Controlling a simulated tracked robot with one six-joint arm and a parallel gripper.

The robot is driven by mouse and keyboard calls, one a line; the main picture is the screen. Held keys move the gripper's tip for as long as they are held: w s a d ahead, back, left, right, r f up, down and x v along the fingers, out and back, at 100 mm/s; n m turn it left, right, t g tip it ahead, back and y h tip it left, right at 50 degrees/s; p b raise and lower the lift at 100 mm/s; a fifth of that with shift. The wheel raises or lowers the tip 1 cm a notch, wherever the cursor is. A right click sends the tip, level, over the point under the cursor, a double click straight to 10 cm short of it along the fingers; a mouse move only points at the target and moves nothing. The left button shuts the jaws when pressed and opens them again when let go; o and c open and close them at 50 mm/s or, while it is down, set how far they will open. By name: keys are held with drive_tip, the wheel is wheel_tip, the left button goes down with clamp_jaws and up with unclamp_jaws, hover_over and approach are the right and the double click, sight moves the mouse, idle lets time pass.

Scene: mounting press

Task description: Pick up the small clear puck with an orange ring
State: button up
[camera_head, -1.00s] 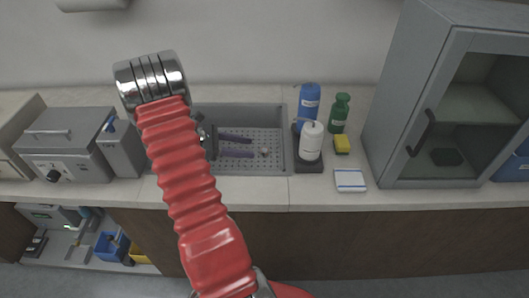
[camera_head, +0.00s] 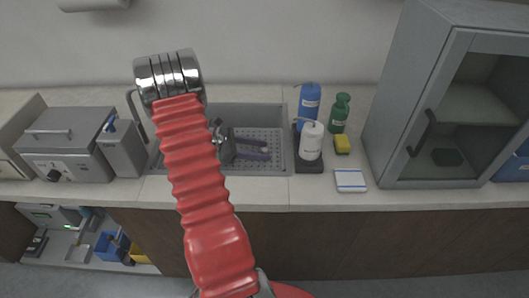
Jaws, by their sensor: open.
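My gripper (camera_head: 267,149) is over the perforated sink tray, with its two purple-grey fingers pointing right and a gap between them. It is open. I cannot make out the small clear puck with an orange ring now; the fingers cover the part of the tray where a small pale object showed earlier. Whether that object is the puck, and whether it lies between the fingers, I cannot tell. The grey sink (camera_head: 284,117) with its perforated floor is set into the counter behind my red arm, which hides its left part.
Right of the sink stand a white pump bottle (camera_head: 311,142), a blue bottle (camera_head: 309,103), a green bottle (camera_head: 339,113), a yellow sponge (camera_head: 342,145) and a white-and-blue pad (camera_head: 350,180). A grey glass-fronted cabinet (camera_head: 407,100) is farther right. A grey machine (camera_head: 66,141) stands left.

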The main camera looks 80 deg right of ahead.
drive_tip(key=shift+c, duration=0.3)
clamp_jaws()
idle(0.6)
